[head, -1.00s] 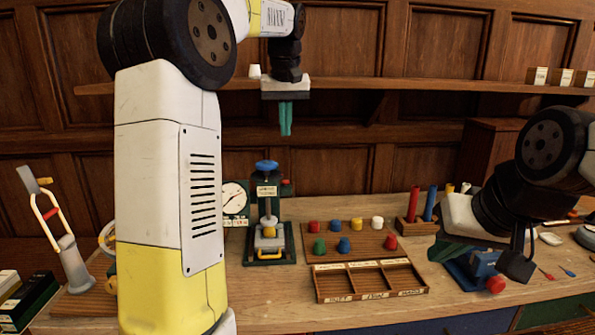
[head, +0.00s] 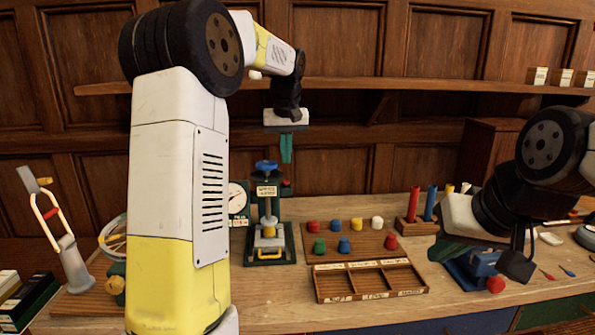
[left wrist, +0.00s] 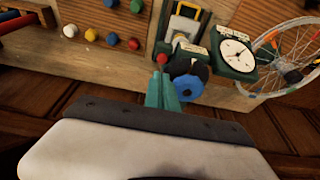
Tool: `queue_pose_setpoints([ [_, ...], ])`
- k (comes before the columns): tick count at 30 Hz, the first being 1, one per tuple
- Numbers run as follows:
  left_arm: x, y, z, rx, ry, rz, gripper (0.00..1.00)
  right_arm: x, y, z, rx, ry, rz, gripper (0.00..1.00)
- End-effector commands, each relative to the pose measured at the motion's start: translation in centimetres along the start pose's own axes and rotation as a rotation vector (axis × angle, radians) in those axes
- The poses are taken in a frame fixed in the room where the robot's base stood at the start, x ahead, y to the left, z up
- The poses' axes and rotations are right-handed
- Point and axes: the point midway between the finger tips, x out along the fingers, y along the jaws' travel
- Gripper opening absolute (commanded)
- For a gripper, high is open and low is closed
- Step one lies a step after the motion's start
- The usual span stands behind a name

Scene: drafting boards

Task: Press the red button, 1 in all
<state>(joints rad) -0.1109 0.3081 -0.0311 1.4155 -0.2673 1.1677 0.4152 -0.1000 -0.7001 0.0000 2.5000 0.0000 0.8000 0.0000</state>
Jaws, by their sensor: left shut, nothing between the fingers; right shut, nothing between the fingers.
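A small red button (head: 286,183) shows just right of the blue-topped press, at its back. In the left wrist view the red button (left wrist: 162,59) is just beyond my left fingertips, with a gap in the picture. My left gripper (head: 286,158) is shut and empty, pointing down above the button. Its teal fingers (left wrist: 163,84) show together in the left wrist view. I cannot tell the exact height between them. My right gripper (head: 452,250) is shut and empty at the right, partly hidden by its arm.
The press (head: 268,225) with its blue knob stands close to my left gripper. A white dial (head: 238,199) is left of it. Coloured knobs sit on a wooden board (head: 368,240), with a sorting tray (head: 370,296) in front. A shelf (head: 430,86) runs along the wall.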

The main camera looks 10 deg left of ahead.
Motion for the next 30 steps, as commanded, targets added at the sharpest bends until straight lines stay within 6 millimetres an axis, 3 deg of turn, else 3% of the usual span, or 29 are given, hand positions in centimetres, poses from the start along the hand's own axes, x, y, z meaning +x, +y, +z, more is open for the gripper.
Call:
queue_pose_setpoints([
  [3, 2.3, 0.0, 0.4, 0.001, -0.003, -0.001, 0.0, 0.0, 0.0, 0.0, 0.0, 0.0, 0.0, 0.0],
  [9, 4.4, 0.0, 1.0, 0.001, -0.001, -0.001, 0.0, 0.0, 0.0, 0.0, 0.0, 0.0, 0.0, 0.0],
  [23, 5.0, 0.0, 1.2, 0.001, 0.0, 0.0, 0.0, 0.0, 0.0, 0.0, 0.0, 0.0, 0.0, 0.0],
  [30, 6.9, 0.0, 1.8, 0.001, -0.002, -0.001, 0.0, 0.0, 0.0, 0.0, 0.0, 0.0, 0.0, 0.0],
])
